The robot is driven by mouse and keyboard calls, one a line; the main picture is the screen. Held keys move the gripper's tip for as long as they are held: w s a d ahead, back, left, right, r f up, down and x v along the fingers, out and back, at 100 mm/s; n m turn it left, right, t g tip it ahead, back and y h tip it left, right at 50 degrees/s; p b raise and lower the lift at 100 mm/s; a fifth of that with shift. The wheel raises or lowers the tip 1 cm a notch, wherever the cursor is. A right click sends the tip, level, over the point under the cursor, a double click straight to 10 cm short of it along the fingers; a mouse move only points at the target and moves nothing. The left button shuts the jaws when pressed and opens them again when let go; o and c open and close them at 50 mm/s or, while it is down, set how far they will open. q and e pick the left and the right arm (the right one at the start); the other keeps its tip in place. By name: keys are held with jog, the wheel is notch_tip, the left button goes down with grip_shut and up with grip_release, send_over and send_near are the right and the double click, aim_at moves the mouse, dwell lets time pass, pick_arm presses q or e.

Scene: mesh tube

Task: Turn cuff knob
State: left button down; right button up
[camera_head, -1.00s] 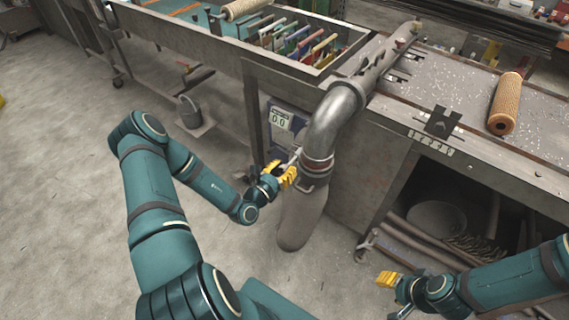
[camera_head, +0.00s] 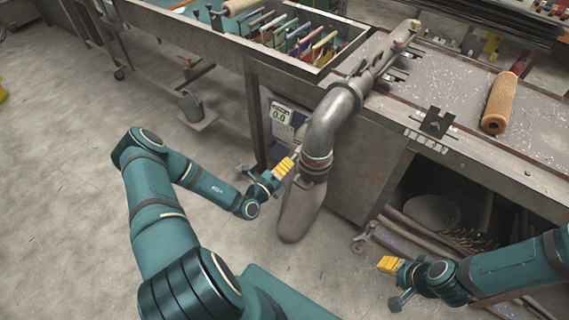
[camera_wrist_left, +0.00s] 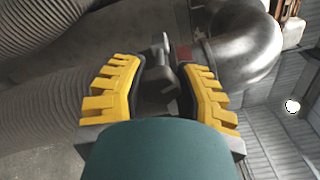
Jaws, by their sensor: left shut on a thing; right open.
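The cuff (camera_head: 317,163) is a band at the lower end of the bent metal pipe (camera_head: 330,118), above a hanging grey sleeve (camera_head: 301,207). My left gripper (camera_head: 287,163), with yellow fingers, is at the left side of the cuff. In the left wrist view, the dark grey knob (camera_wrist_left: 158,78) sits between the yellow fingers of my left gripper (camera_wrist_left: 157,88), which is shut on it. The fingers partly hide the knob in the head view. My right gripper (camera_head: 386,264) is open and empty at the lower right, apart from the cuff.
A bench (camera_head: 452,92) with a tan mesh tube (camera_head: 500,103) stands at the right. A small display box (camera_head: 281,115) is behind the pipe. The floor around my left arm is clear.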

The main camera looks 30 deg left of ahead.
pick_arm(q)
jog(key=n, duration=0.3)
jog(key=shift+n+p, duration=0.3)
jog(key=shift+n, duration=2)
jog(key=c, duration=0.6)
grip_release()
jog(key=shift+f, duration=0.1)
jog(key=s+a, duration=0.1)
jog(key=s, duration=1.1)
